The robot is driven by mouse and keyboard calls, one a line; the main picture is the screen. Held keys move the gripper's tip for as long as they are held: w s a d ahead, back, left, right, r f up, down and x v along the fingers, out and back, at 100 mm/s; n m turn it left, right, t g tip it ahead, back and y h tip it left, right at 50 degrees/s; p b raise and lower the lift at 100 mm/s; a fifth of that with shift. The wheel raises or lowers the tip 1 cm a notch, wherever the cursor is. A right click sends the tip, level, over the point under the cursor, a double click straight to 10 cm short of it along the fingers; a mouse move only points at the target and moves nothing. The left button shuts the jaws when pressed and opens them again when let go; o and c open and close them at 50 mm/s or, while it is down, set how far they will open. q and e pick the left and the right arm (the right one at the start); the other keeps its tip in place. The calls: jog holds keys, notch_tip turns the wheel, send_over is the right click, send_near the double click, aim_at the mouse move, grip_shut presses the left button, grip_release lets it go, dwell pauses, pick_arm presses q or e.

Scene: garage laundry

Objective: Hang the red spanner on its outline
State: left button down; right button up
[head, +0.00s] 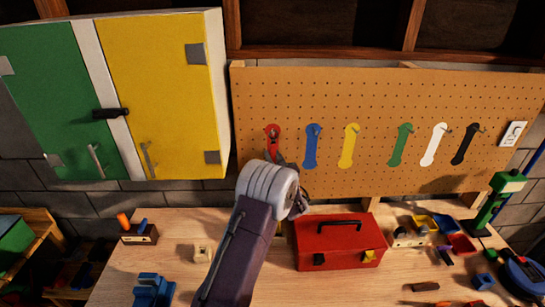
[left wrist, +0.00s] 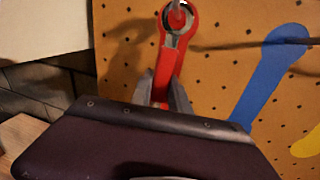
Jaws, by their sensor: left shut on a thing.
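The red spanner (head: 273,146) is upright against the pegboard (head: 376,186) at its left end. In the left wrist view the spanner (left wrist: 166,66) shows a red handle and a grey ring at its upper end. A peg tip shows within the ring; I cannot tell how far the ring is over the peg. Red shows around the ring, probably the painted outline (left wrist: 165,14), mostly covered by the spanner. My left gripper (head: 279,163) is shut on the lower handle, and its fingers (left wrist: 164,92) hide the handle's bottom end. My right gripper is not in view.
Blue (head: 311,148), yellow (head: 348,148), green, white and black spanner shapes with pegs line the board to the right. A yellow and green cabinet (head: 165,100) stands left. A red toolbox (head: 337,243) sits on the workbench (head: 185,222) below the board.

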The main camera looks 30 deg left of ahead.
pick_arm(q)
jog(key=c, duration=1.2)
grip_release()
jog(key=shift+o, duration=0.2)
jog(key=shift+s+d+f, duration=0.1)
jog(key=shift+d, duration=0.05)
jog(key=b+v, duration=0.4)
jog(key=v, duration=0.4)
jog(key=shift+s+d, duration=0.2)
jog(key=shift+s, duration=0.1)
